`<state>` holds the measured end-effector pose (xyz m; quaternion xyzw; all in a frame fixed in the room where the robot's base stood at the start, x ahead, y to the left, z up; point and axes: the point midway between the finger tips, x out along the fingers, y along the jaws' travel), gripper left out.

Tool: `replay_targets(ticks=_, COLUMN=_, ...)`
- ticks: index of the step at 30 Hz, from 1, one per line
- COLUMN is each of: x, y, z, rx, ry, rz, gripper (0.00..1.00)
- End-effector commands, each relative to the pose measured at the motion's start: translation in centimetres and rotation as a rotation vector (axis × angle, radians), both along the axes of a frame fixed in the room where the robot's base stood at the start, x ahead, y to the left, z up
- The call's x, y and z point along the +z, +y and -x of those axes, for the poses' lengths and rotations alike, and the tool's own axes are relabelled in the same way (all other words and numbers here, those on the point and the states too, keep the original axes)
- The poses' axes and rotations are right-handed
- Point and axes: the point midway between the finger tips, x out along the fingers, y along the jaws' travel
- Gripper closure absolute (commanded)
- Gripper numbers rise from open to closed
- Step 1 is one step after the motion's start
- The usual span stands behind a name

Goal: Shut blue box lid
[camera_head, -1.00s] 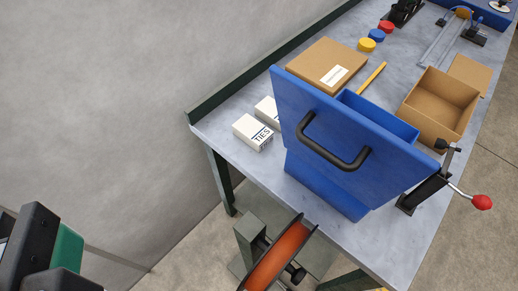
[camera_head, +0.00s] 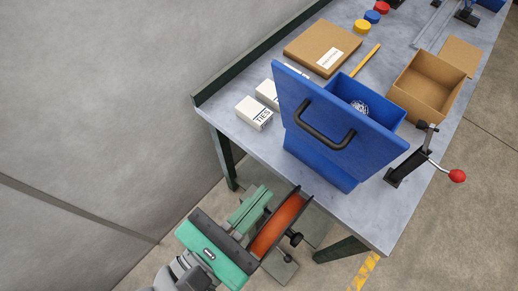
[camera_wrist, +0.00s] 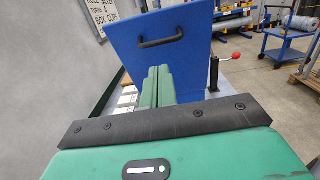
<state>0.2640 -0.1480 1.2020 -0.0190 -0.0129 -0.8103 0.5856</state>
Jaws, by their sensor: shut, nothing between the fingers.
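The blue box (camera_head: 320,160) stands on the grey workbench. Its blue lid (camera_head: 340,118) is open and tilted up on the side toward me, with a black handle (camera_head: 325,125) on its outer face. Some pale chain-like material shows inside the box. In the wrist view the lid (camera_wrist: 185,60) rises ahead of my fingers, with its handle (camera_wrist: 161,41) near the top. My gripper (camera_head: 264,190) is shut and empty, below and to the left of the box, off the bench edge and apart from the lid. It also shows in the wrist view (camera_wrist: 158,72).
An orange reel (camera_head: 278,225) sits below the bench edge beside my gripper. White TIES boxes (camera_head: 254,112) stand left of the lid. A black clamp with a red knob (camera_head: 457,176) is at the right. A closed carton (camera_head: 322,47) and an open carton (camera_head: 430,85) lie behind.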

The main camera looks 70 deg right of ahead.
Motion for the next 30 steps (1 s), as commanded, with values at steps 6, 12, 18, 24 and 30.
replay_targets(ticks=6, x=0.3, y=-4.6, z=1.7, rx=-0.006, ry=0.000, rz=0.001, gripper=1.00)
replay_targets(ticks=12, x=0.5, y=-8.3, z=2.9, rx=-0.005, ry=0.000, rz=0.002, gripper=1.00)
replay_targets(ticks=18, x=0.6, y=-10.2, z=3.4, rx=-0.002, ry=-0.001, rz=0.003, gripper=1.00)
replay_targets(ticks=24, x=0.6, y=-10.6, z=3.5, rx=-0.001, ry=0.000, rz=0.002, gripper=1.00)
replay_targets(ticks=30, x=0.6, y=-10.5, z=3.5, rx=-0.001, ry=0.000, rz=0.002, gripper=1.00)
